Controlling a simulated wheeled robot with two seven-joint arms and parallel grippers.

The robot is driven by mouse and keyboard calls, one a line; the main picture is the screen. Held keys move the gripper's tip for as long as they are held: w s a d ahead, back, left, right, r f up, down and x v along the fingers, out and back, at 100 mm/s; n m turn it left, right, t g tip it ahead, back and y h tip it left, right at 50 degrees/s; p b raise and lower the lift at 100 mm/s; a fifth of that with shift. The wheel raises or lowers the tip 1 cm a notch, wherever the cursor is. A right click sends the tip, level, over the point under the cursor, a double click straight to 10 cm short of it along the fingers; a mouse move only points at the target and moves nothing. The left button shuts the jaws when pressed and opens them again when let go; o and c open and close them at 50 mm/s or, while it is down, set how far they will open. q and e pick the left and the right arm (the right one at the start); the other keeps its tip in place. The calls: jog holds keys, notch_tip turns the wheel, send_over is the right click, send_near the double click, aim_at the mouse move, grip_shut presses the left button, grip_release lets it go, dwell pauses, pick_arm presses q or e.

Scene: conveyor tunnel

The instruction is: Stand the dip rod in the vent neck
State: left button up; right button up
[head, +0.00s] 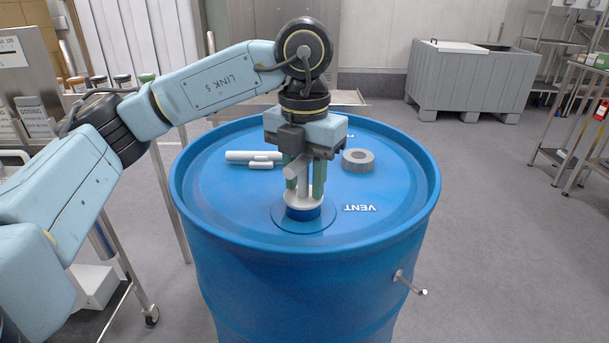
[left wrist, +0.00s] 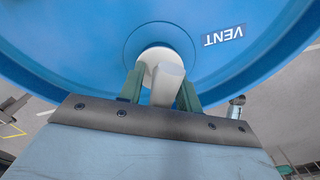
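The dip rod (head: 304,182) is pale grey with a slanting crossbar at its top. It stands about upright at the blue vent neck (head: 304,212), beside the VENT label on the blue drum. A white disc (head: 303,199) sits on the neck at the rod's foot; the depth of the rod inside is hidden. My left gripper (head: 305,182) points down over the neck, its green fingers on either side of the rod, with narrow gaps showing. In the left wrist view the rod's top (left wrist: 166,84) lies between the fingers, above the white disc (left wrist: 154,58). My right gripper is out of view.
On the drum lid (head: 235,205) lie white cylinders (head: 255,157) behind left and a grey ring (head: 358,160) behind right. A small tap (head: 410,284) sticks out of the drum's front. A grey bin (head: 460,80) and shelves stand farther back.

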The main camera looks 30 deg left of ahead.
pick_arm(q)
jog(key=shift+o, duration=0.5)
notch_tip(320, 180, up, 13)
jog(key=p, duration=0.5)
jog(key=shift+r, duration=0.2)
dwell(0.8)
